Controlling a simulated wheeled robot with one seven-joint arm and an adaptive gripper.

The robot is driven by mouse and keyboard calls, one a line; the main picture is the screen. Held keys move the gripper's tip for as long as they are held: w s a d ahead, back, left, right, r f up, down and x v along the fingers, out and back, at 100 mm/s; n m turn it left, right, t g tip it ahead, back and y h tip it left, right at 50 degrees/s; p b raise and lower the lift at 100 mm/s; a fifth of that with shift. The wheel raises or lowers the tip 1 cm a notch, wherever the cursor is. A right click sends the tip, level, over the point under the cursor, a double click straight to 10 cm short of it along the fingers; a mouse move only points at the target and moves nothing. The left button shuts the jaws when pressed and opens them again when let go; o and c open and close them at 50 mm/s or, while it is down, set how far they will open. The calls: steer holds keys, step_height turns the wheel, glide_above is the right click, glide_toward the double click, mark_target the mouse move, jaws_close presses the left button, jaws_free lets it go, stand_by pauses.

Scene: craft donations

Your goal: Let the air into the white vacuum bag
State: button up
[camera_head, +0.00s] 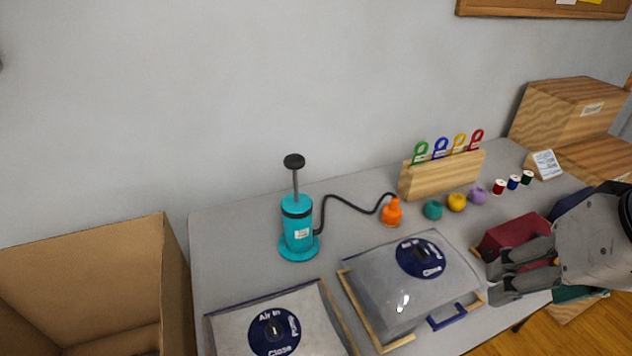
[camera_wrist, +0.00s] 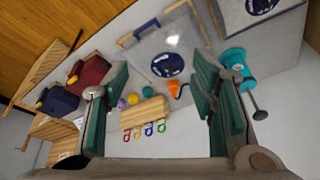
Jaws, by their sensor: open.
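Two pale vacuum bags lie on the table. The front left bag (camera_head: 314,308) is cut off by the lower edge of the head view; its navy disc (camera_head: 262,342) carries a dark central knob and the words "Air In" and "Close". The right bag (camera_head: 375,290) is bulky, with wooden edge strips, a blue handle (camera_head: 456,315) and a similar navy disc (camera_head: 417,266). Both look greyish white, so I cannot tell which is the white one. My gripper (camera_head: 500,279) is open and empty, right of the right bag; the wrist view (camera_wrist: 160,75) shows its fingers wide apart.
A teal pump (camera_head: 298,228) with a black plunger stands behind the bags; its hose runs to an orange nozzle (camera_head: 391,211). A wooden tag rack (camera_head: 441,174), yarn balls (camera_head: 456,202) and thread spools stand at the back. A cardboard box (camera_head: 80,285) is left; a red bin (camera_head: 513,234) is right.

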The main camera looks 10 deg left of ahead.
steer(key=w+a+m+g+y+p, duration=0.2)
steer(key=w+a+m+p, duration=0.1)
steer(key=w+a, duration=0.4)
steer(key=m+g+h+p, duration=0.2)
steer(key=m+p, duration=0.4)
steer(key=m, duration=0.2)
glide_above(273, 325)
step_height(273, 325, down, 19)
step_height(273, 325, down, 14)
steer(key=shift+r, duration=0.2)
steer(key=c, duration=1.2)
